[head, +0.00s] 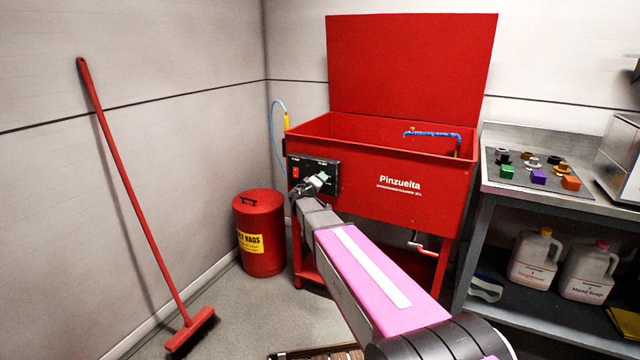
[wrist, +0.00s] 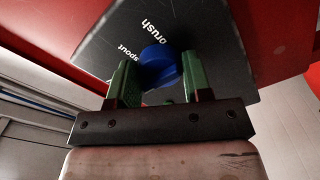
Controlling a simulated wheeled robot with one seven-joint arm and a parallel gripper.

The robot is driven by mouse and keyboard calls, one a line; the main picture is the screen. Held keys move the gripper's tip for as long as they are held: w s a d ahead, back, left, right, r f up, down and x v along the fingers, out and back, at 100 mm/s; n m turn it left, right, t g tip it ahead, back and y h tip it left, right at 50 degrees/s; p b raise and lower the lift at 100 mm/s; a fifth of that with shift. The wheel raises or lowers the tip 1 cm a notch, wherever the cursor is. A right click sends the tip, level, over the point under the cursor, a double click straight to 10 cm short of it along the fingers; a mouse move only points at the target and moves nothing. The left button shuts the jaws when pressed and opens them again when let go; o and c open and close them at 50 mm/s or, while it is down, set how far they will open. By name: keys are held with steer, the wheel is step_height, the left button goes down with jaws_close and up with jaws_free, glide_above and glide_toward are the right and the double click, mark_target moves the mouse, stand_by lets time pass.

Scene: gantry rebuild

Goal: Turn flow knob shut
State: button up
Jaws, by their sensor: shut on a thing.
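A red parts washer (head: 400,190) marked Pinzuelta stands against the back wall, with a dark control panel (head: 330,167) on its front left. My gripper (head: 314,186) is at this panel, and its fingers hide part of it in the head view. In the wrist view, the green fingers of my gripper (wrist: 160,82) are shut on a round blue knob (wrist: 158,58), one on each side. White lettering beside the knob reads "spout" and what looks like "brush", partly cut off. I cannot make out a flow label or the knob's pointer.
A red switch (head: 295,172) sits on the panel's left. A red rag bin (head: 262,250) stands left of the washer, and a red broom (head: 135,200) leans on the left wall. A metal bench (head: 545,205) with colored blocks and jugs stands at right.

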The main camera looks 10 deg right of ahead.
steer(key=o, duration=0.9)
steer(key=v, duration=1)
steer(key=shift+s+a, duration=0.25)
steer(key=shift+s, duration=0.05)
